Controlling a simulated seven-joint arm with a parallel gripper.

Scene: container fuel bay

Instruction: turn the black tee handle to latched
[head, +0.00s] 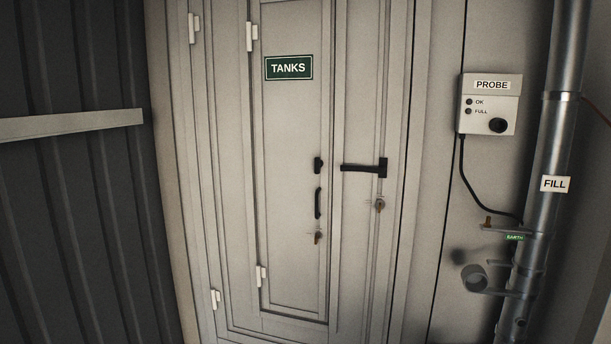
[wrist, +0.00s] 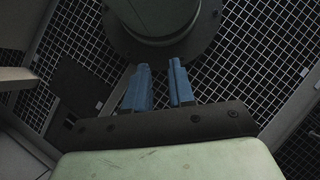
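A pale panelled door fills the middle of the head view. On its right part is a black handle (head: 362,168), a horizontal bar reaching left from a short upright piece, like a tee on its side. Left of it, a smaller black fitting (head: 318,165) sits above a black upright pull (head: 318,203). I cannot tell for certain which is the tee handle; the sideways tee fits best. My gripper (wrist: 160,88) shows only in the wrist view. Its two blue fingers stand apart with nothing between them, far from any door handle.
Keyed locks sit below the handles, at right (head: 379,204) and left (head: 318,237). A green TANKS sign (head: 289,67) is above. A PROBE box (head: 490,104) and a FILL pipe (head: 556,140) stand at right. A pale bar (head: 70,125) crosses the dark ribbed wall at left.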

